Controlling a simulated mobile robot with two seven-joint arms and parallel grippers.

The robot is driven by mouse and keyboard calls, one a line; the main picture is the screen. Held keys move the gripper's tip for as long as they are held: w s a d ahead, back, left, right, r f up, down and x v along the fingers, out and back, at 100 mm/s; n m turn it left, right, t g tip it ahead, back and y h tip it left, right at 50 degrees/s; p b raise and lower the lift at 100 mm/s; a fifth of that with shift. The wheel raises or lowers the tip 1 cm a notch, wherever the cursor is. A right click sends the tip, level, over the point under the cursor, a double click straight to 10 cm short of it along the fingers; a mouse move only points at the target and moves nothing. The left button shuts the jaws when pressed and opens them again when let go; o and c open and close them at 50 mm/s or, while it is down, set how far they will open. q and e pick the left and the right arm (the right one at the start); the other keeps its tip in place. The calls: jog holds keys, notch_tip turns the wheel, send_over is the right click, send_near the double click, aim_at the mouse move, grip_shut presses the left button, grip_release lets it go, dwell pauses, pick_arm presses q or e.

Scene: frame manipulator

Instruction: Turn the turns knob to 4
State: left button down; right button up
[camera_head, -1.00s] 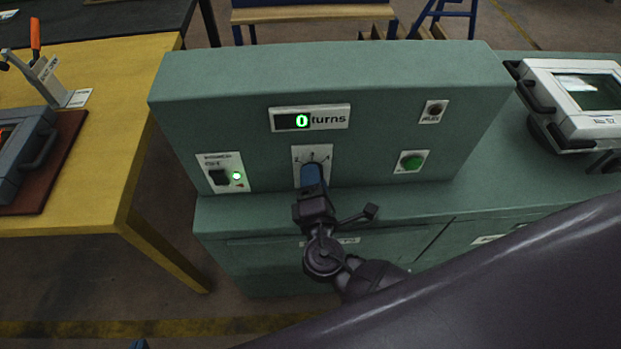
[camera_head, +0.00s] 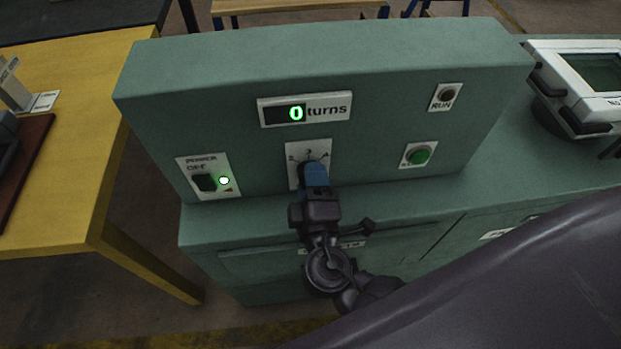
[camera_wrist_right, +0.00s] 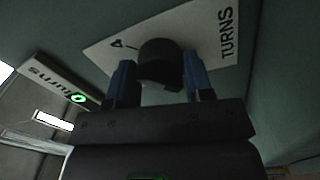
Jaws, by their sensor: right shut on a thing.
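The turns knob is a dark round knob (camera_wrist_right: 160,62) on a white plate in the right wrist view, with a 4 and the word TURNS printed beside it. In the head view its white plate (camera_head: 294,167) shows on the front of the green panel, and the knob is hidden behind my gripper. My right gripper (camera_head: 314,176) is shut on the knob, its blue fingers (camera_wrist_right: 160,84) one on each side. The display (camera_head: 304,110) above reads 0 turns in green. My left gripper is not in view.
A power switch (camera_head: 204,182) with a lit green light is at the panel's left. A green button (camera_head: 419,156) and a RUN lamp (camera_head: 446,96) are at its right. A yellow table (camera_head: 75,150) stands left, and a white-framed device (camera_head: 585,85) sits right.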

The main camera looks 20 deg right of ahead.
jog(key=shift+f, duration=0.1)
jog(key=o, duration=0.9)
jog(key=shift+s, duration=0.1)
jog(key=v, duration=1)
jog(key=shift+s, duration=0.3)
jog(key=shift+a, duration=0.1)
